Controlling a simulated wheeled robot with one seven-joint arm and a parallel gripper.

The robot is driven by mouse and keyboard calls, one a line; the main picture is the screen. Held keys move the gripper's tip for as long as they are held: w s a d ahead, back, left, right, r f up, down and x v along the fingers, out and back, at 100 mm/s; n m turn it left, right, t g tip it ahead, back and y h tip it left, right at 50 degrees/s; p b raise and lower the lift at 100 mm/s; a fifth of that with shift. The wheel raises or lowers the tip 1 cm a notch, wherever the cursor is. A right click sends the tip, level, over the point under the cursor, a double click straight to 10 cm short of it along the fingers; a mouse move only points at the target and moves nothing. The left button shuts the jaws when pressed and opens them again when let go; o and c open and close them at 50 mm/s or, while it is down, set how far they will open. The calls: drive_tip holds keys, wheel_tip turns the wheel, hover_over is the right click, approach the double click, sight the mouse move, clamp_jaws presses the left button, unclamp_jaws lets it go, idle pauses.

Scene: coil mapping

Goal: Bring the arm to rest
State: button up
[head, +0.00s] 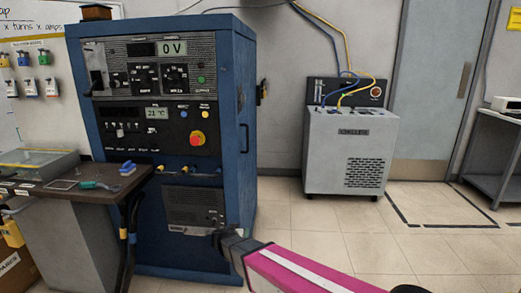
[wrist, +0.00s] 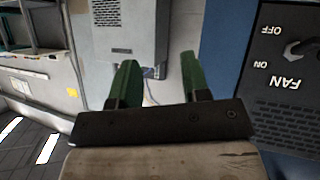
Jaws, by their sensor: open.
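My gripper (wrist: 157,75) is open, with two green fingers apart and nothing between them in the wrist view. In the head view, my pink arm reaches in from the bottom right. Its dark end (head: 234,245) is at the lower right front of the blue power cabinet (head: 245,130); the fingers cannot be made out there. The wrist view is turned upside down. In it, the dark fan panel (wrist: 285,85) with a toggle switch (wrist: 299,49) marked OFF and ON lies to the right of the fingers, apart from them.
A grey chiller (head: 348,150) with blue and yellow hoses stands at the back wall; it also shows in the wrist view (wrist: 132,35). A workbench (head: 90,197) with small tools stands left of the cabinet. A grey table (head: 490,155) is far right. Tiled floor is clear at the right.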

drive_tip(key=s+d+g, duration=0.3)
drive_tip(key=d, duration=0.7)
drive_tip(key=s+d+g, duration=0.2)
drive_tip(key=d+g, duration=0.1)
drive_tip(key=d, duration=0.6)
drive_tip(key=s+d+r+n+g+y, duration=0.2)
drive_tip(key=s+d+r+g+y, duration=0.2)
drive_tip(key=s+d, duration=0.6)
drive_tip(key=shift+s+d+g+y, duration=0.2)
drive_tip(key=shift+d+g+y, duration=0.1)
drive_tip(key=shift+g+y, duration=0.25)
drive_tip(key=shift+f, duration=0.1)
